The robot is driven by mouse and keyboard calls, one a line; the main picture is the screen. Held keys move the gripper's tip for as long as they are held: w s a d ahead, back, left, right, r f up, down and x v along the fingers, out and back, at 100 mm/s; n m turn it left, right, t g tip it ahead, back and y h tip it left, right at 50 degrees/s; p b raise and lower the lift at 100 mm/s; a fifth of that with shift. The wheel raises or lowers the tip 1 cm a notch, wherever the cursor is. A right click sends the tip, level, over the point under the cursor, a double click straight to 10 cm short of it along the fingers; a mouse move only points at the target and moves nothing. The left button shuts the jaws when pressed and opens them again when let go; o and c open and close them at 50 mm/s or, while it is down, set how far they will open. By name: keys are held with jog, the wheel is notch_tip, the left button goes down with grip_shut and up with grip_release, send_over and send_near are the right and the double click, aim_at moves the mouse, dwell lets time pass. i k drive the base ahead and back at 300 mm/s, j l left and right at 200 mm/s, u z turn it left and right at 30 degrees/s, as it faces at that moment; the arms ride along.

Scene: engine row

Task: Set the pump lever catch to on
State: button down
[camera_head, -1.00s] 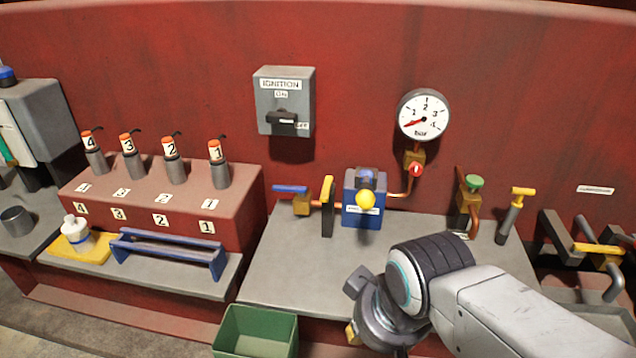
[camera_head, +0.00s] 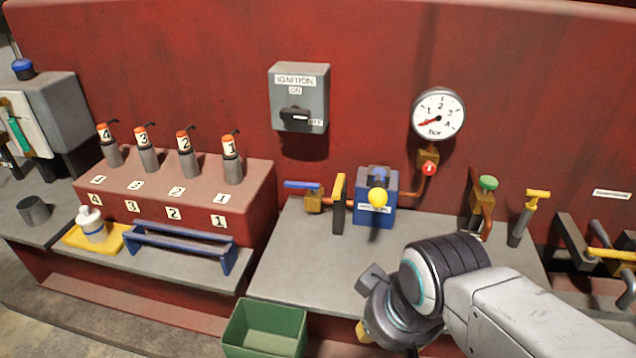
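A blue box (camera_head: 375,213) with a small unreadable label and a yellow ball knob (camera_head: 378,197) stands on the grey bench against the red wall. A yellow-and-black upright lever (camera_head: 339,203) stands just left of it, beside a blue-handled brass valve (camera_head: 313,200). I cannot tell which of these parts is the pump lever catch, or its setting. The end of my arm, with my gripper (camera_head: 388,315), is in front of the bench, below and right of the blue box and apart from it. The fingers are not clearly visible.
A pressure gauge (camera_head: 438,113) and an ignition switch box (camera_head: 299,97) are on the wall. A green-knobbed valve (camera_head: 487,184) and a yellow T-handle (camera_head: 537,195) stand right. A green bin (camera_head: 265,328) is low in front. The bench (camera_head: 310,262) left of my arm is clear.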

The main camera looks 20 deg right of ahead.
aim_at(340, 182)
jog(key=u, duration=0.4)
jog(key=i+u, duration=0.15)
jog(key=u, duration=0.7)
jog(key=i+l+u, duration=0.1)
jog(key=u, duration=0.3)
jog(key=i+l+u, duration=0.1)
jog(key=u, duration=0.3)
